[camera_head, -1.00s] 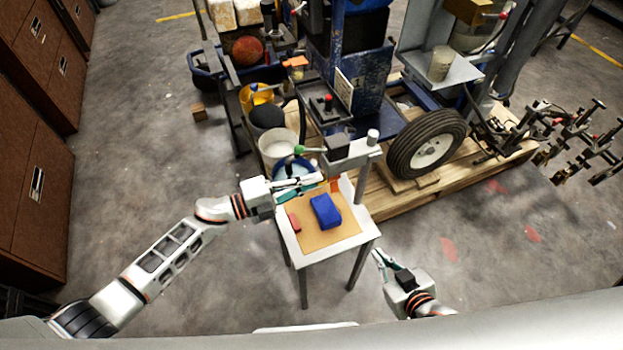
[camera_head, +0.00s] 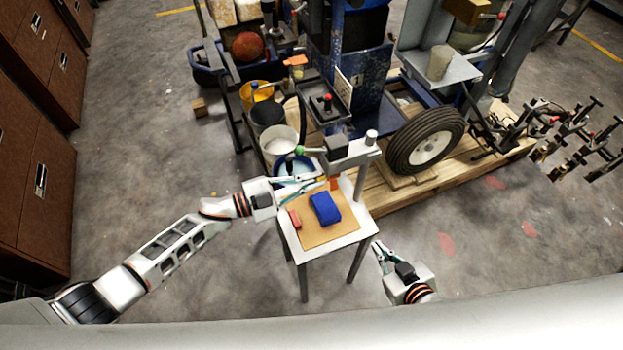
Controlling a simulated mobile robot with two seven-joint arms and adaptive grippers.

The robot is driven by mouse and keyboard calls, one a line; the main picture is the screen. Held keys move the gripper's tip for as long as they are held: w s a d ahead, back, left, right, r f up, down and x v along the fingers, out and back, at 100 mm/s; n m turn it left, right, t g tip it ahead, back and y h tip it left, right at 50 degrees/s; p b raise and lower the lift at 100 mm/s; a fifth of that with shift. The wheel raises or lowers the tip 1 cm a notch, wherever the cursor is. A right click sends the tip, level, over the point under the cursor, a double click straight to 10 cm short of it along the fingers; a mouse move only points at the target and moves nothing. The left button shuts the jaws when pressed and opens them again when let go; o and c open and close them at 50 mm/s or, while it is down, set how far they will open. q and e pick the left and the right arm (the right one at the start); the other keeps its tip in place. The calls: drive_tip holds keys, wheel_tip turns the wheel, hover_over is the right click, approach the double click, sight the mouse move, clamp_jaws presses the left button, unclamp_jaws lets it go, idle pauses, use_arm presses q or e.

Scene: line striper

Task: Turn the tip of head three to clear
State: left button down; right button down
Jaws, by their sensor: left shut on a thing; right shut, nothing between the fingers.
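A grey head block (camera_head: 350,153) with a green-knobbed lever (camera_head: 300,150) stands on a post at the back of a small white table (camera_head: 300,257). A small orange piece (camera_head: 335,183) shows below the block. My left gripper (camera_head: 321,183) reaches in from the left, just under the block. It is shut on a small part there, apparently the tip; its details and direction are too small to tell. No head number is readable. My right gripper (camera_head: 376,246) is shut and empty, right of the table and apart from it.
A blue sponge-like block (camera_head: 325,209) and a small red block (camera_head: 294,219) lie on the table's brown board (camera_head: 317,237). Buckets, including a white one (camera_head: 278,143), stand behind. A wheel (camera_head: 424,140) on a wooden pallet is at back right. The floor at right front is clear.

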use_arm(q)
drive_tip(key=shift+r, duration=0.1)
drive_tip(key=n, duration=0.8)
drive_tip(key=shift+d, duration=0.1)
drive_tip(key=c, duration=2.1)
unclamp_jaws()
drive_tip(key=shift+d, duration=0.1)
drive_tip(key=shift+c, duration=0.2)
drive_tip(key=o, duration=0.6)
drive_tip(key=shift+a, duration=0.2)
